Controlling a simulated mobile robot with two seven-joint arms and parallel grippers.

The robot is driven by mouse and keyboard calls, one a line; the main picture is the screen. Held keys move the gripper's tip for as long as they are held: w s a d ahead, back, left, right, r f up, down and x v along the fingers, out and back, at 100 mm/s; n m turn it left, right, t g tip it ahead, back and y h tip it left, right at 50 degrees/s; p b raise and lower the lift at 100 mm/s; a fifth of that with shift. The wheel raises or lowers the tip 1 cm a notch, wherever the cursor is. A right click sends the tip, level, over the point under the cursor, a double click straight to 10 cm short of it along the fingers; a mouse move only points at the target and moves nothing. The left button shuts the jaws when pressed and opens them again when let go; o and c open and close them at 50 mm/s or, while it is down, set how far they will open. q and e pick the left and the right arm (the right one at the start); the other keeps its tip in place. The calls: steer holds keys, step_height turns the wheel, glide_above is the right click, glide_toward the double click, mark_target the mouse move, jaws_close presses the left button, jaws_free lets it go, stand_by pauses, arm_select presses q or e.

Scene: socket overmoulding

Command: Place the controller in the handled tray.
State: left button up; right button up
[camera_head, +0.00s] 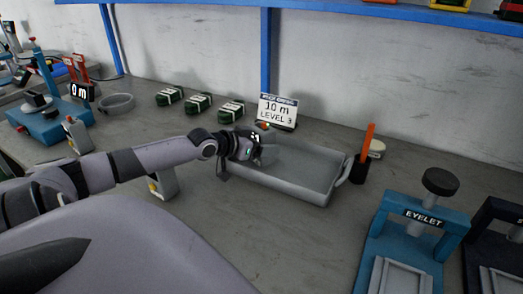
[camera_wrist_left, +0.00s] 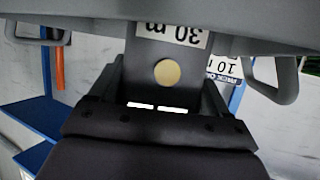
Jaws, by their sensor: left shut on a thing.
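My left gripper (camera_head: 256,150) is at the left end of the grey handled tray (camera_head: 325,195), close to its rim. It is shut on the controller (camera_wrist_left: 150,68), a grey block with a round yellow button and a "30 m" label, seen between the fingers in the left wrist view. In the head view the gripper mostly hides the controller. The tray stands on the bench, with its handles also showing in the left wrist view (camera_wrist_left: 278,85). I cannot tell whether the controller touches the tray. My right gripper is not in view.
A "10 m LEVEL 3" sign (camera_head: 278,109) stands behind the tray. An orange stick in a black holder (camera_head: 359,168) is close to its right end. A blue eyelet press (camera_head: 413,237) is at front right. Several green bundles (camera_head: 198,103) lie behind left. Grey blocks with yellow buttons (camera_head: 77,136) stand left.

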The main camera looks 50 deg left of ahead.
arm_select(q)
steer(key=shift+f, duration=0.95)
steer(key=o, duration=1.1)
steer(key=shift+f, duration=0.15)
